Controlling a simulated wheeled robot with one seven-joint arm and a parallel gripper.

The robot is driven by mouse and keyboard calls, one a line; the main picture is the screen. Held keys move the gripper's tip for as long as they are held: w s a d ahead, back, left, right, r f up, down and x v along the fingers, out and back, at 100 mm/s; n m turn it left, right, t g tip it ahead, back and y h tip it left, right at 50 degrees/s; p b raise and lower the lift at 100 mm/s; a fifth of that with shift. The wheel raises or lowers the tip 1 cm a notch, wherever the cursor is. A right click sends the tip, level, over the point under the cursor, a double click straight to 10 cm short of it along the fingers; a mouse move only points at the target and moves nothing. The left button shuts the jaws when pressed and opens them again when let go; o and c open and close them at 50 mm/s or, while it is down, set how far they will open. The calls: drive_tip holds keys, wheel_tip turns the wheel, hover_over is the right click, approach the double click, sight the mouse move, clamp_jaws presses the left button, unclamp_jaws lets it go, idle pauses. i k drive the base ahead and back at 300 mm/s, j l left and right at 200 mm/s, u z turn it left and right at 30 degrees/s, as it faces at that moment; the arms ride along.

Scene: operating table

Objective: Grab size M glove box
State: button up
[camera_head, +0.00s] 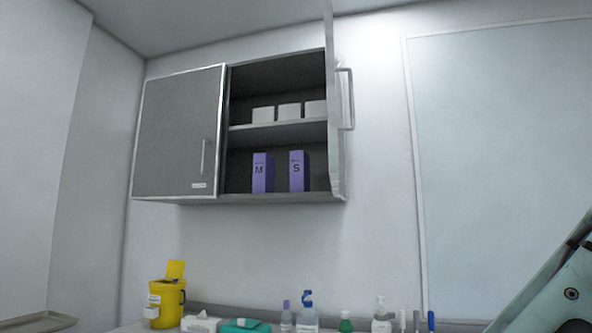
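The size M glove box (262,173) is a purple upright box marked "M". It stands on the bottom shelf of the wall cabinet (268,199), in the open right half. A similar purple box marked "S" (298,171) stands to its right with a small gap between them. Part of my arm seems to show at the lower right edge, but my gripper is not in view.
The right cabinet door (334,110) stands open and sticks out; the left door (177,135) is shut. White boxes (289,111) sit on the upper shelf. Below, a yellow container (166,300), a teal box (244,327) and several bottles (307,315) line the counter.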

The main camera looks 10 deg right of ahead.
sight(264, 180)
drive_tip(key=i+j, duration=0.2)
drive_tip(key=j, duration=0.15)
drive_tip(key=i+j, duration=0.2)
drive_tip(key=j, duration=0.2)
drive_tip(key=i+j, duration=0.2)
drive_tip(key=j, duration=0.15)
